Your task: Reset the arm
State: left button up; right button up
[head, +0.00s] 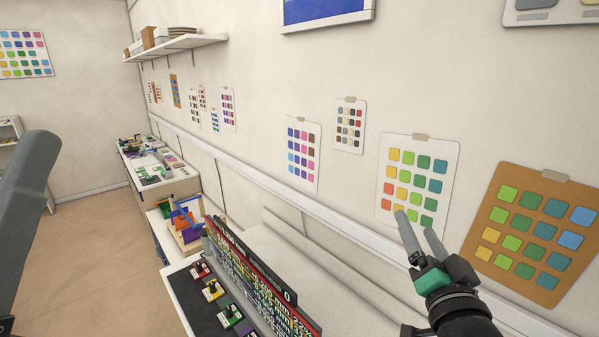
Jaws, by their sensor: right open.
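My right gripper (416,226) is at the lower right. Its two grey fingers point up and are apart, with nothing between them. It shows in front of the lower edge of a white colour chart (407,145) on the wall; I cannot tell how far it is from the wall. A grey arm part of mine fills the left edge. My left gripper is not in view.
Below and left of the right gripper is a panel with several coloured knobs (212,290) and a black lettered board (262,285). A brown swatch board (508,223) hangs to the right. A cluttered counter (158,168) runs along the wall. The floor (100,260) at left is clear.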

jog(key=s+a+r+n+t+y, duration=0.1)
jog(key=s+r+n+t, duration=0.3)
jog(key=s+r, duration=0.6)
jog(key=s+a+r+n+t+y, duration=0.1)
jog(key=s+r+n+t, duration=0.3)
jog(key=s+r, duration=0.6)
jog(key=shift+s+a+y, duration=0.25)
jog(key=shift+s+y, duration=0.4)
jog(key=shift+y, duration=0.15)
